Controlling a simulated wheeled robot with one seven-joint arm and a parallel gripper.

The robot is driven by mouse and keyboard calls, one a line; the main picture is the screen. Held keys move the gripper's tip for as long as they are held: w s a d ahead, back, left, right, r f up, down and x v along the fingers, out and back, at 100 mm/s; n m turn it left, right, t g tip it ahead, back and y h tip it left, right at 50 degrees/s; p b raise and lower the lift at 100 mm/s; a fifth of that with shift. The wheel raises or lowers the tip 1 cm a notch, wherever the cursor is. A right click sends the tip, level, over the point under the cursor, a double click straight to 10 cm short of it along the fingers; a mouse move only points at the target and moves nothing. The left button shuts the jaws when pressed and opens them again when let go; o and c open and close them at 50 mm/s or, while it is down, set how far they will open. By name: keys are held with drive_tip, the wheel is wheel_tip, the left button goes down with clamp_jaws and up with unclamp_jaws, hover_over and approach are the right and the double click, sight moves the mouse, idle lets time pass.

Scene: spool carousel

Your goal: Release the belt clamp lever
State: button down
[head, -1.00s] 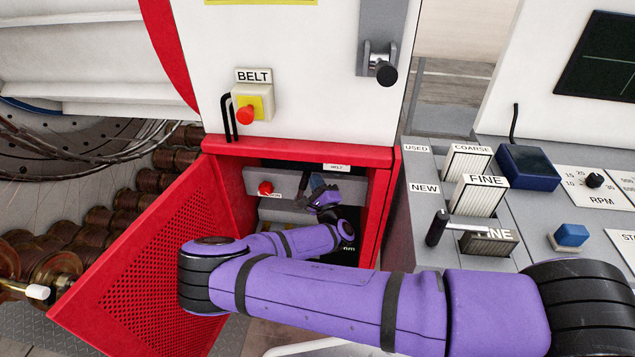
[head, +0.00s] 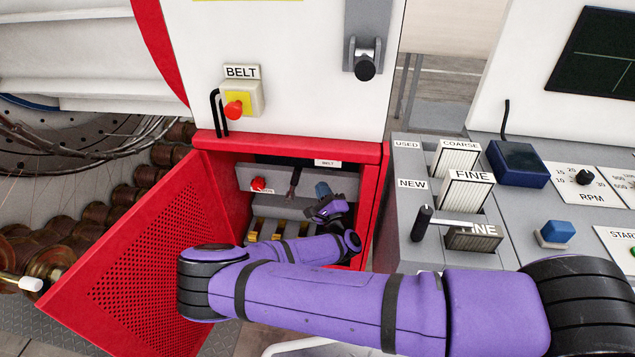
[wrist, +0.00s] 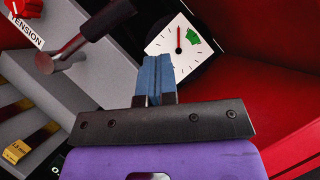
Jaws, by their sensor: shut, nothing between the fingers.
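The belt clamp lever (head: 294,182) is a dark handle inside the open red cabinet, under a small BELT label. In the wrist view the lever (wrist: 98,27) slants up and to the right from a round pivot on a grey block. My gripper (head: 322,190) is inside the cabinet, just right of the lever. In the wrist view its blue fingers (wrist: 155,78) are shut together with nothing between them. A visible gap separates them from the lever.
A red TENSION knob (head: 258,184) is left of the lever. A dial (wrist: 180,42) with a red needle and green sector is beyond my fingers. Brass-coloured pieces (wrist: 18,150) sit below. The red perforated door (head: 140,260) stands open; the cabinet's red wall (wrist: 255,95) is close on the right.

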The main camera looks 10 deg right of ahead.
drive_tip(key=r+v, duration=0.1)
drive_tip(key=v, duration=0.5)
drive_tip(key=shift+s+d, duration=0.45)
drive_tip(key=shift+s, duration=0.05)
drive_tip(key=shift+a, duration=0.1)
